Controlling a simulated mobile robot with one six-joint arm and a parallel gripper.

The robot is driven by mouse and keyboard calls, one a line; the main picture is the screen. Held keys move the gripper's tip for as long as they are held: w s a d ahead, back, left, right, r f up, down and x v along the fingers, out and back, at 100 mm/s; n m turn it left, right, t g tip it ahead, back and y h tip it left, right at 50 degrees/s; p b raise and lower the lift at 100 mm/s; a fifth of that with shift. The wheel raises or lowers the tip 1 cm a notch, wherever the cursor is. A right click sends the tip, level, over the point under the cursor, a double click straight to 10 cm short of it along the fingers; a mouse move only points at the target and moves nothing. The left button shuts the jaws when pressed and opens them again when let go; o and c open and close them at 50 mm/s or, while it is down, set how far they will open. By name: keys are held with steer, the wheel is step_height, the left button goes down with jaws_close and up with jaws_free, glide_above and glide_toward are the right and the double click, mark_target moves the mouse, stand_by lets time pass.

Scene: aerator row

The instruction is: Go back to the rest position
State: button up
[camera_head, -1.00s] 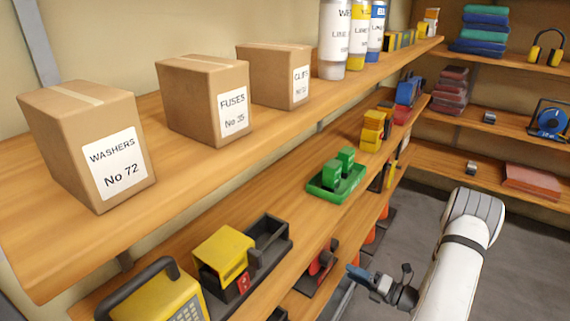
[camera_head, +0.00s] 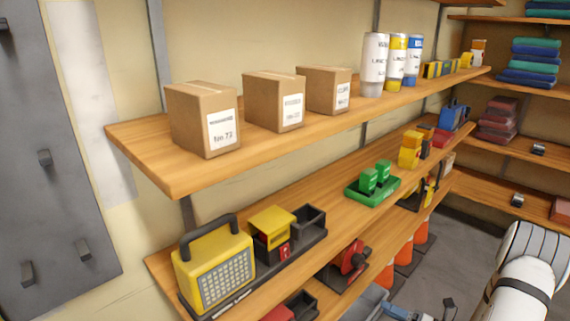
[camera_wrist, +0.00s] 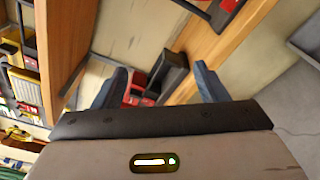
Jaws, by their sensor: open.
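My gripper (camera_wrist: 160,84) is open, with its two blue-grey fingers spread apart and nothing between them. In the head view, only part of my gripper (camera_head: 398,312) shows at the bottom edge, in front of the lower shelves. My white arm is at the bottom right. In the wrist view, a dark bin and red items show beyond the fingers, at a distance I cannot judge.
The upper shelf (camera_head: 180,185) holds cardboard boxes (camera_head: 203,118) and bottles (camera_head: 374,64). The middle shelf holds a yellow radio (camera_head: 214,268), a yellow-topped item (camera_head: 271,226) and a green tray (camera_head: 352,190). Grey floor (camera_head: 462,255) is clear at right.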

steer(key=s+a+r+n+g+h+p, duration=0.2)
steer(key=s+a+r+n+g, duration=0.2)
steer(key=a+r+n+g, duration=0.4)
steer(key=s+a+r+n+g+h+p, duration=0.15)
steer(key=s+a+r+n+g, duration=0.35)
steer(key=r+n, duration=0.55)
steer(key=s+r+n+t+h+p, duration=0.2)
steer(key=s+r+n+h, duration=0.3)
steer(key=r+n, duration=0.3)
steer(key=s+a+r+n+t+h+p, duration=0.1)
steer(key=s+r+n+t+h+p, duration=0.1)
steer(key=s+r+n+h+p, duration=0.2)
step_height(320, 180, up, 4)
steer(key=s+n+h, duration=0.1)
steer(key=n, duration=0.6)
steer(key=shift+s+a+f+t, duration=0.15)
steer(key=shift+s+a+t, duration=0.05)
steer(key=shift+s+t, duration=0.2)
